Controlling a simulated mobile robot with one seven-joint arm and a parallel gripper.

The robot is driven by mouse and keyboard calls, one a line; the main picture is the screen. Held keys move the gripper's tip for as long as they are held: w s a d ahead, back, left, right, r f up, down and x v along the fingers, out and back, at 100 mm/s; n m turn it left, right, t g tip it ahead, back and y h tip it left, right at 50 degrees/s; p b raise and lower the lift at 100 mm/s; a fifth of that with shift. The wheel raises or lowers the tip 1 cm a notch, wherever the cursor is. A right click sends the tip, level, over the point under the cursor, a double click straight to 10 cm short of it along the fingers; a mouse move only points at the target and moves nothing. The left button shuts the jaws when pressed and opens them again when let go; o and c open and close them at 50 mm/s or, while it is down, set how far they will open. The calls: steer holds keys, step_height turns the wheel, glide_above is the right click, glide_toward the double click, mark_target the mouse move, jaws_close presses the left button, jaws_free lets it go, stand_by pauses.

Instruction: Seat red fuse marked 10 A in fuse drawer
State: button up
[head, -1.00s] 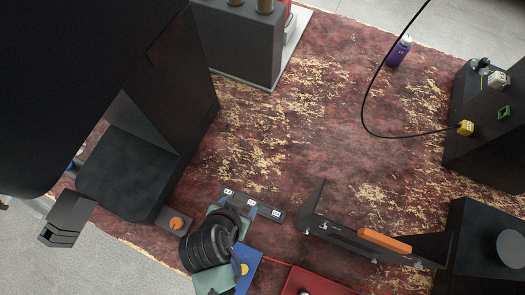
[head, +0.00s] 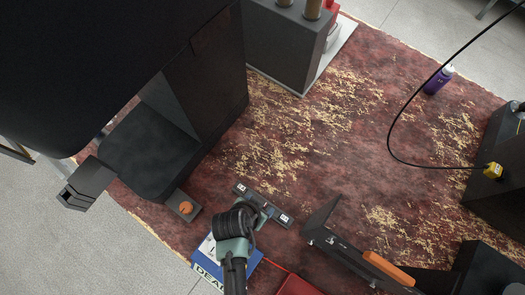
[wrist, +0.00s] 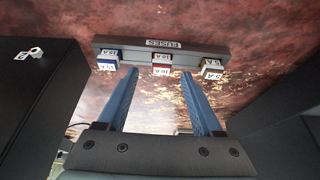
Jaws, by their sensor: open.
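In the wrist view, a dark rack (wrist: 200,51) labelled FUSES holds three fuses in a row. The red fuse (wrist: 161,70), its white label reading 10 A upside down, sits in the middle. A blue fuse marked 15 A (wrist: 107,65) is on its left and a brown one marked 5 A (wrist: 211,74) on its right. My gripper (wrist: 160,76) is open and empty, its blue fingers spread to either side of the red fuse. Whether the fingertips reach beside it is unclear. In the head view, my gripper (head: 262,211) is at the rack's middle. I cannot identify the fuse drawer for certain.
A dark machine (head: 150,145) stands left of the rack, with an orange knob (head: 186,208) on a small block nearby. A black bracket with an orange bar (head: 388,268) lies to the right. A blue sign (head: 207,264) is below.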

steer(key=shift+x, duration=1.6)
steer(key=shift+a, duration=0.1)
jaws_close()
